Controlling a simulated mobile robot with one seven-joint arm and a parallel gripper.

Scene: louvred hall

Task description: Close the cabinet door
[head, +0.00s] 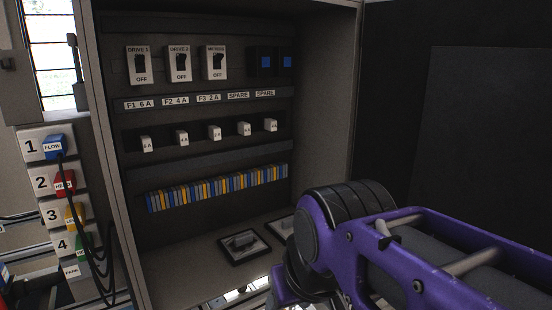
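The cabinet (335,110) stands open in the head view, its inside fully exposed. A large dark panel (482,130) at the right, beside the cabinet's right edge, looks like its door swung wide open. My purple arm crosses the lower right, in front of the panel's lower part and the cabinet's lower right corner. The arm bends down and out of the bottom of the picture. My gripper does not show, so its place relative to the door cannot be seen.
Inside the cabinet are switches (178,65), small white breakers (214,132), a row of coloured terminals (217,188) and dark blocks (243,246) on the floor. At left, numbered sockets hold coloured plugs (54,146) with hanging black cables (106,262). A window (52,50) is behind.

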